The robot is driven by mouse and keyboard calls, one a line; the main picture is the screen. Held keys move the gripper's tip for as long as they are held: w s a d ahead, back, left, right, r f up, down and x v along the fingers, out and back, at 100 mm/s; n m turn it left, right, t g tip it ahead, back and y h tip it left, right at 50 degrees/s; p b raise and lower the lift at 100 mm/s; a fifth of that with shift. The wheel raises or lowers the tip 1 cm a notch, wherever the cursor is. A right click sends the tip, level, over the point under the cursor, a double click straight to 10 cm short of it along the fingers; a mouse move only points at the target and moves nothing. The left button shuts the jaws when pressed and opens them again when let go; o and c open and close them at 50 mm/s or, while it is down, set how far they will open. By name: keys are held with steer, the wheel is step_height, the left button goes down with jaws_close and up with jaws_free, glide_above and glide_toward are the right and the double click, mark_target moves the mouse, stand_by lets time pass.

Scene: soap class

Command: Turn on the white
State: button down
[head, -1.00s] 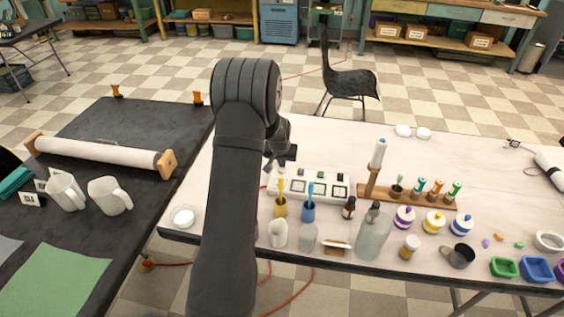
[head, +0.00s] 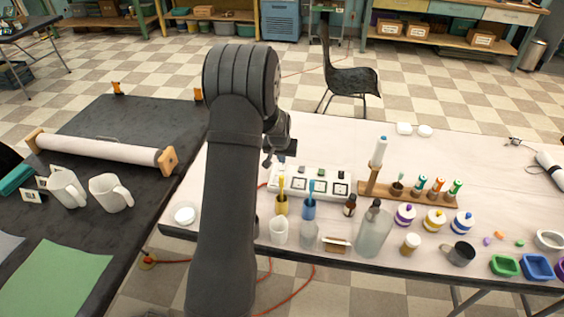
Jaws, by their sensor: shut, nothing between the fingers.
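A white switch strip (head: 350,176) lies on the pale table behind the cups. It has small buttons or rockers along its back edge, one looking green, and dark-framed square panels along its front. Whether any switch is on is too small to tell. My gripper (head: 273,160) is shut and empty. It is at the left end of the strip, near its back left corner. My arm hides the table to the left of the strip, and I cannot tell whether the fingers touch anything.
A wooden rack (head: 420,195) stands right of the strip.

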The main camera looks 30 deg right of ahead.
steer(key=v, duration=1.1)
steer(key=shift+r, duration=0.2)
steer(key=shift+w+d+r, duration=0.15)
steer(key=shift+w+d, duration=0.35)
steer(key=shift+w, duration=0.05)
glide_toward(282, 165)
steer(key=x, duration=0.3)
steer(key=d+x, duration=0.1)
steer(key=x, duration=0.1)
steer(key=shift+w+r, duration=0.1)
steer(key=shift+w, duration=0.25)
steer(key=shift+x, duration=0.75)
steer(key=shift+a, duration=0.1)
